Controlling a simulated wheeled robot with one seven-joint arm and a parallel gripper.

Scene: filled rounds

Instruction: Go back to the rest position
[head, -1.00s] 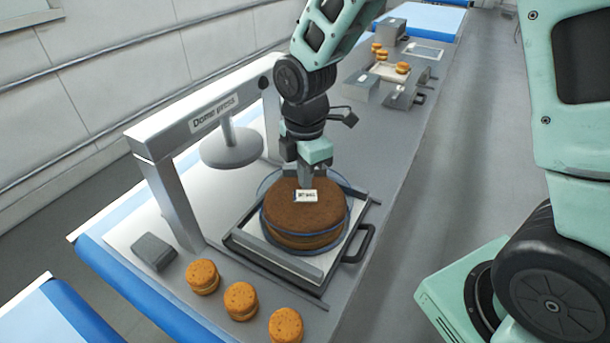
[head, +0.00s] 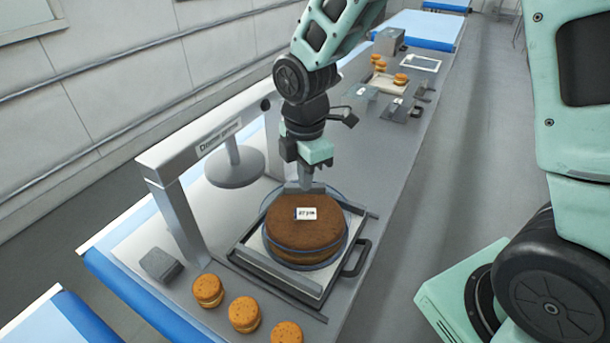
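My gripper (head: 305,185) points down over the back part of a large round brown filled cake (head: 290,228). A small white label with dark print (head: 306,213) lies on the cake's top, in front of the fingertips and seemingly apart from them. The fingers are small and partly merge with the grey parts behind, so their opening is unclear. I see nothing held. The cake sits within a clear round rim on a tray (head: 283,283) with a dark side handle.
A grey press frame (head: 178,212) with a round plate (head: 235,168) stands left of the cake. A grey block (head: 160,264) and small filled rounds (head: 208,290) are at the front. More rounds (head: 400,79) and trays lie farther back. The floor (head: 450,160) right of the bench is clear.

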